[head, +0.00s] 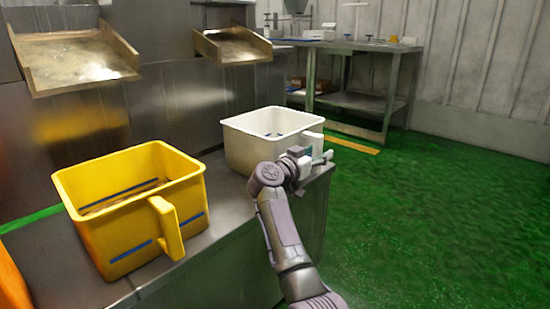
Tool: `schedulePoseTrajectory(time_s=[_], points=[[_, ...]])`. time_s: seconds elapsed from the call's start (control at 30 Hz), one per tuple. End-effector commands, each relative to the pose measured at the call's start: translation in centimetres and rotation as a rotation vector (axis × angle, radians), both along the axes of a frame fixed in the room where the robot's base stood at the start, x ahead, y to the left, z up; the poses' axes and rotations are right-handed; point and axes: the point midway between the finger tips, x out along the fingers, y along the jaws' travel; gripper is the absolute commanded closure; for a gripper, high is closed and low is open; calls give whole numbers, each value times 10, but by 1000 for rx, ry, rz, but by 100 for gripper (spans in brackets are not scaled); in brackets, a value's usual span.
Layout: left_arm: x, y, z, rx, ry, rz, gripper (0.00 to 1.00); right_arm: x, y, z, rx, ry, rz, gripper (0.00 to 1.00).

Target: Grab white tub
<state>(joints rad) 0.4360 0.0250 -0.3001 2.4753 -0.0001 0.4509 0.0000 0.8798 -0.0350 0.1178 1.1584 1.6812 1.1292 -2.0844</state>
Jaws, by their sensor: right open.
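The white tub (252,145) stands upright on the metal bench, to the right of the yellow tub, with its open top showing. Its handle (315,130) is on the right side, facing me. My right gripper (325,157) is at the tub's right front, close to the handle, and covers part of that side. It is open; whether it touches the handle I cannot tell. My left gripper is not in view.
A yellow tub (110,215) with a handle stands on the metal bench (225,215) at the left. Two metal chutes (72,62) jut out above the bench. A steel table (355,103) stands at the back. The green floor (440,210) at the right is clear.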

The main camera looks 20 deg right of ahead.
Motion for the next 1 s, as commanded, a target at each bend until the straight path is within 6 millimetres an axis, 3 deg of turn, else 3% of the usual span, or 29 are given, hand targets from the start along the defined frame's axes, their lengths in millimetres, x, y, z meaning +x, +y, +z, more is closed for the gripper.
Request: schedulePoseTrajectory(time_s=[0.07, 0.4, 1.0], points=[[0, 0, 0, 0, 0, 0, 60, 0, 0, 0, 0, 0, 0, 48], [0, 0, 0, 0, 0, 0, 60, 0, 0, 0, 0, 0, 0, 100], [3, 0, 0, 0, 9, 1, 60, 0, 0, 3, 0, -4, 0, 100]])
